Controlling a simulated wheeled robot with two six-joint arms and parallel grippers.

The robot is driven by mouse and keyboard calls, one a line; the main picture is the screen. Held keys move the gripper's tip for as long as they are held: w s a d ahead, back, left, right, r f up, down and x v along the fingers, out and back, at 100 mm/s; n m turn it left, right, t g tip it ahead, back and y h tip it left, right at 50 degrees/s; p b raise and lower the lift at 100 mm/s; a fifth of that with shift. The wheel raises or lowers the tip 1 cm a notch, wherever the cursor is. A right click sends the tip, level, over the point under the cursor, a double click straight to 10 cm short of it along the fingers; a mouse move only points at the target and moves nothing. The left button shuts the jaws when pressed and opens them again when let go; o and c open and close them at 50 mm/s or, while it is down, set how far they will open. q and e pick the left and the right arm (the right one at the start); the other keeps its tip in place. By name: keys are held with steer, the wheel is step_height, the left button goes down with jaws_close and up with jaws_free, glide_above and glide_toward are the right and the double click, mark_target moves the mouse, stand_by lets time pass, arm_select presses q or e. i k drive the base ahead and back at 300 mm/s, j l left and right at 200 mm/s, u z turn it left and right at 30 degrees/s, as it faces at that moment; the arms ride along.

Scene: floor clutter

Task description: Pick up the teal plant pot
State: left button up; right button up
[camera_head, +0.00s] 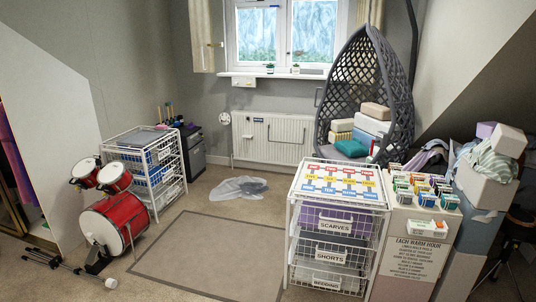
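No teal plant pot can be made out for certain. Two small potted plants stand on the white windowsill (249,74) at the back. The left plant (270,68) and the right plant (295,69) are too small for me to be sure of their pot colours. Neither of my grippers is in view.
A rug (205,258) lies on open floor in the middle, with a crumpled clear sheet (238,187) behind it. A red drum kit (113,222) and a black-and-white stand (68,268) are at left. A drawer rack (334,222) and piled boxes block the right. A hanging chair (343,90) stands behind.

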mark_target(270, 68)
steer(key=i+j+u, duration=0.2)
steer(key=i+u, duration=0.3)
steer(key=i, duration=0.45)
steer(key=i+l+u, duration=0.2)
steer(key=i+u, duration=0.25)
steer(key=i, duration=0.5)
steer(key=i+z, duration=0.15)
steer(key=i, duration=0.35)
steer(key=i+z, duration=0.15)
steer(key=i, duration=0.4)
steer(key=i+j+z, duration=0.1)
steer(key=i, duration=0.4)
steer(key=i+j+z, duration=0.15)
steer(key=i, duration=0.35)
steer(key=i+z, duration=0.45)
steer(key=i, duration=0.35)
steer(key=i+j+z, duration=0.15)
steer(key=i+z, duration=0.3)
steer(key=i, duration=0.4)
